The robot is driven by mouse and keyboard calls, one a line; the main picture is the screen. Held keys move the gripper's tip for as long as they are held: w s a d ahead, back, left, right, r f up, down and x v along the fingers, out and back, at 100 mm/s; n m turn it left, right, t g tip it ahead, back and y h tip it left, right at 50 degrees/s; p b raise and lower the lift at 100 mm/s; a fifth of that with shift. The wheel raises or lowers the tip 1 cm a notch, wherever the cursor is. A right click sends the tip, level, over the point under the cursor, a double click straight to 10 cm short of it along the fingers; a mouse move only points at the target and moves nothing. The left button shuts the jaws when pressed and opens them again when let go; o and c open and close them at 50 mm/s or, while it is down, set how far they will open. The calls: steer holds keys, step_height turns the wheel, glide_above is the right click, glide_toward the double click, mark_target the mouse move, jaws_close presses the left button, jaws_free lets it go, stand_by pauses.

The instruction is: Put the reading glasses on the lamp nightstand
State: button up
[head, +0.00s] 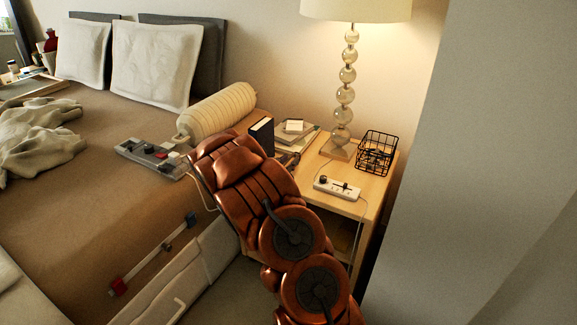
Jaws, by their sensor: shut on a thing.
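The lamp nightstand (371,190) is a light wood stand right of the bed, with the lit lamp (345,88) at its back. My copper arm reaches up in front of its left side. A small grey part of my gripper (288,158) shows past the arm at the nightstand's left edge, beside the books. The rest of the gripper is hidden behind my arm. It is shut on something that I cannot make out. I cannot pick out the reading glasses in this view.
A black book (262,135), stacked books (298,130), a wire basket (376,152) and a white power strip (337,188) crowd the top. Bare wood shows around the strip. A grey device (152,157) and a ribbed cream roll (217,111) lie on the bed.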

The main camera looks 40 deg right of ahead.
steer(key=shift+f, duration=0.4)
steer(key=shift+f, duration=0.15)
steer(key=o, duration=1)
steer(key=shift+a+r, duration=0.2)
steer(key=shift+a, duration=0.05)
steer(key=p+v, duration=0.1)
steer(key=v, duration=1)
steer(key=shift+s+a, duration=0.2)
steer(key=shift+a, duration=0.05)
steer(key=shift+w, duration=0.1)
